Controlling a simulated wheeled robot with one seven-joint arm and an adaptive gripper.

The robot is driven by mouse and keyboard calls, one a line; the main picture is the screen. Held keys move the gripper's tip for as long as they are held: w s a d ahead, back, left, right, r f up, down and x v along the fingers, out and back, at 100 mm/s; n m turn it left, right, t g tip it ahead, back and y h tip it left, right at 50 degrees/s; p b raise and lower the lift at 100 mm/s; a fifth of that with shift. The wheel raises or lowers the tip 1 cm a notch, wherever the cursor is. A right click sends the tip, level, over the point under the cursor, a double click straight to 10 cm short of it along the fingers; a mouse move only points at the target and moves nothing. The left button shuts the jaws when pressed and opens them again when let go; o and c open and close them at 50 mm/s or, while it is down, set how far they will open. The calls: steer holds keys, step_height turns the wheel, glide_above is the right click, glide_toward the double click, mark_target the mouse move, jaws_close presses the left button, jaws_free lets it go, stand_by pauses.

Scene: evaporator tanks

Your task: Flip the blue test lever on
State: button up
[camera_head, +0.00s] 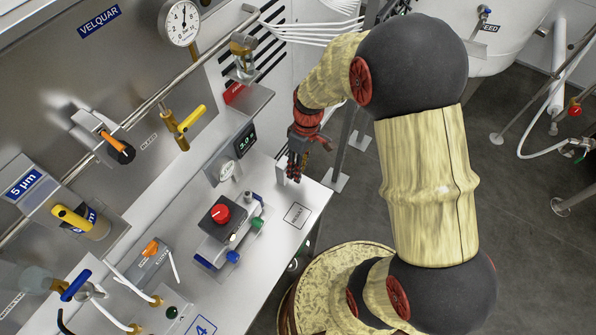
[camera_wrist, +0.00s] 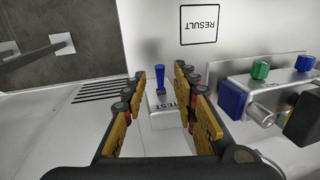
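The blue test lever (camera_wrist: 160,80) shows in the wrist view as a short blue stick on a small white box marked TEST (camera_wrist: 164,117). It stands up in the picture, between the two fingers of my gripper (camera_wrist: 159,74). The fingers are apart with nothing held, and I see a gap on each side of the lever. I cannot tell how far beyond the fingertips it lies. In the head view my gripper (camera_head: 293,172) points down at the right part of the white bench, and the blue lever is hidden there.
A square marked RESULT (camera_wrist: 199,25) is on the bench beyond the lever. A valve block with blue knob (camera_wrist: 233,100) and green knobs is close on the right in the wrist view. In the head view a red knob (camera_head: 220,213) and a digital display (camera_head: 244,140) stand nearby.

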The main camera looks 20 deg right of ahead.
steer(key=shift+a+f, duration=0.15)
steer(key=shift+f, duration=0.6)
steer(key=c, duration=0.3)
steer(key=c, duration=0.4)
jaws_close()
